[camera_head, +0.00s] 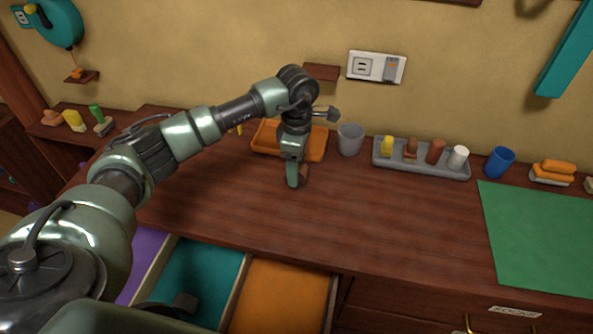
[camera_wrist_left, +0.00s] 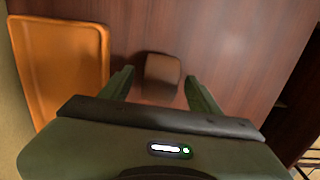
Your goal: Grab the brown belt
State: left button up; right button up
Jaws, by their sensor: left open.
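The brown belt, a small rolled brown block, lies on the wooden dresser top. In the left wrist view the belt (camera_wrist_left: 162,72) sits between the tips of my left gripper (camera_wrist_left: 158,82), with a gap on both sides. My left gripper is open and points down at it. In the head view the gripper (camera_head: 295,182) hides most of the belt (camera_head: 305,173), and only its right side shows. My right gripper is not in view.
An orange tray (camera_head: 318,146) stands behind the gripper, beside a grey cup (camera_head: 350,139). A grey tray (camera_head: 421,170) with several small items and a blue cup (camera_head: 498,162) stand right. A green mat (camera_head: 540,237) lies far right. An open drawer (camera_head: 288,296) has purple, teal and orange compartments.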

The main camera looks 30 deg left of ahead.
pick_arm(q)
grip_shut()
